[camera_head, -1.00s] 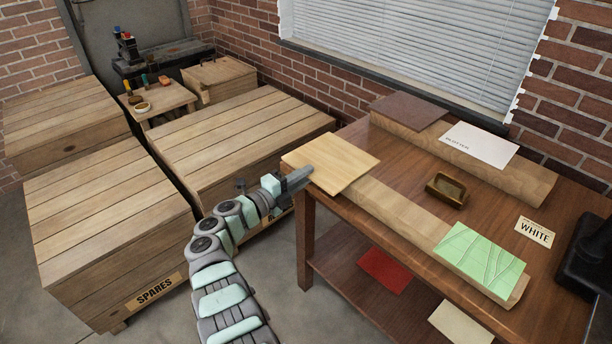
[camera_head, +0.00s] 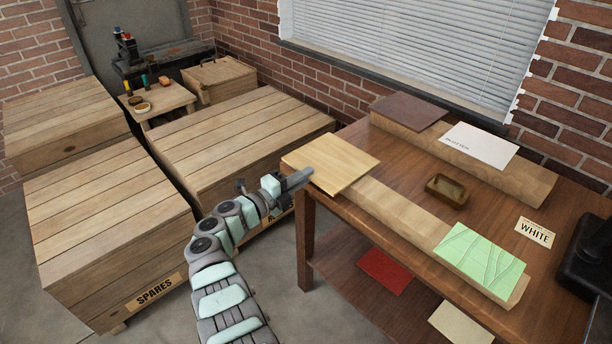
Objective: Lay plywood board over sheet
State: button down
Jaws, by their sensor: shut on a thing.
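A pale plywood board (camera_head: 338,163) lies flat at the left end of the long front wooden block on the table. My gripper (camera_head: 308,176) is at the board's left edge and shut on it. The fingertips are small in view and partly merge with the edge. A white sheet with print (camera_head: 479,146) lies on the back block, near its middle. A green sheet with pale lines (camera_head: 481,259) lies on the right end of the front block. I cannot tell from the picture which of them the task's sheet is.
A dark brown board (camera_head: 408,112) lies on the back block's left end. A small brass tray (camera_head: 446,190) and a WHITE label (camera_head: 535,232) are on the table (camera_head: 400,188). A black press (camera_head: 585,260) stands at right. Wooden crates (camera_head: 110,225) fill the left.

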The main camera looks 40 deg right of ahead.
notch_tip(320, 180, up, 3)
jog(key=p, duration=0.3)
jog(key=shift+r, duration=0.2)
jog(key=shift+f, duration=0.2)
jog(key=shift+a+r+p, duration=0.45)
jog(key=shift+a+p, duration=0.15)
jog(key=shift+p, duration=0.2)
jog(key=a+r+p, duration=0.2)
jog(key=a+p, duration=0.3)
jog(key=a, duration=1.5)
jog(key=shift+w+a, duration=0.15)
jog(key=shift+a, duration=0.25)
